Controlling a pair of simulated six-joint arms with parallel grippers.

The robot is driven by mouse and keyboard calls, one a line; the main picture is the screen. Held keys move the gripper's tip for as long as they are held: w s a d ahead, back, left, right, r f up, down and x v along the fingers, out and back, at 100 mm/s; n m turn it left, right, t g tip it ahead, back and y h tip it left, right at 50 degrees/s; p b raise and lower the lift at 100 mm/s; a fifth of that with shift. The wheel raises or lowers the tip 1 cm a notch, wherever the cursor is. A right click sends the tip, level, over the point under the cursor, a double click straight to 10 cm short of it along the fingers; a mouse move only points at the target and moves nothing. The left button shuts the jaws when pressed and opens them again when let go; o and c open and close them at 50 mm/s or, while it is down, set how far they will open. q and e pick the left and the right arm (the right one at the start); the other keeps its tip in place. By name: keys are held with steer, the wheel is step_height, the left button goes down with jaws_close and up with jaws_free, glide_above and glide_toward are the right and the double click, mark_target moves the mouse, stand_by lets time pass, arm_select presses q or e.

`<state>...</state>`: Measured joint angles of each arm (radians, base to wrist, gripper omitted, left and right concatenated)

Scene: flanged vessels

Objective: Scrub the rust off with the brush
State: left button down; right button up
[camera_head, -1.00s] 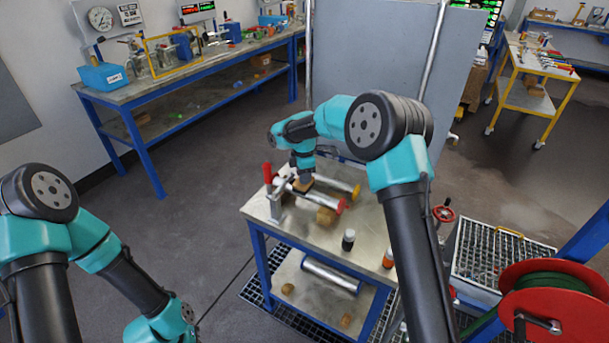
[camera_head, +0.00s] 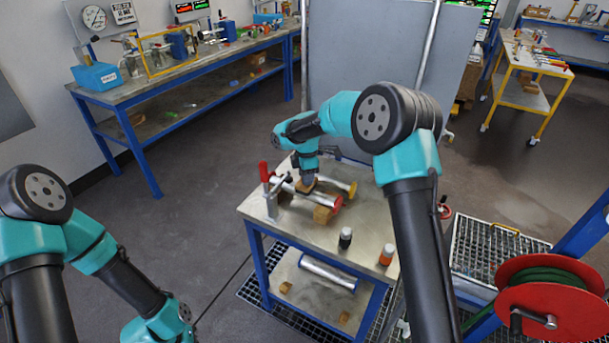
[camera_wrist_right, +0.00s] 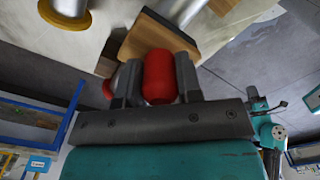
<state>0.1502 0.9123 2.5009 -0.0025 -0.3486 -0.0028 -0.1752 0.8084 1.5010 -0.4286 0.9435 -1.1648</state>
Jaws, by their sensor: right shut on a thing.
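My right gripper (camera_wrist_right: 158,85) is shut on the red handle (camera_wrist_right: 159,78) of a brush with a wooden block (camera_wrist_right: 153,42). In the head view the brush block (camera_head: 305,187) is small and sits at the upper side of a metal pipe with a red flange (camera_head: 336,203). The wrist view shows a grey pipe (camera_wrist_right: 178,10) close beside the block; the bristles and any contact are hidden. I cannot make out rust. A second pipe with a yellow flange (camera_head: 352,190) lies behind. My left gripper is not in view; only its arm shows at lower left.
A red-handled clamp (camera_head: 267,180) stands at the pipe's left end, near the brush. A wooden block (camera_head: 322,215) is under the red-flange end. A dark bottle (camera_head: 345,238) and an orange bottle (camera_head: 386,255) stand on the table's front part (camera_head: 305,232). A red hose reel (camera_head: 552,300) is at right.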

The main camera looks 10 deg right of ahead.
steer(key=shift+s+d+r, duration=0.15)
steer(key=shift+s+d, duration=0.35)
steer(key=shift+d, duration=0.1)
steer(key=shift+r, duration=4)
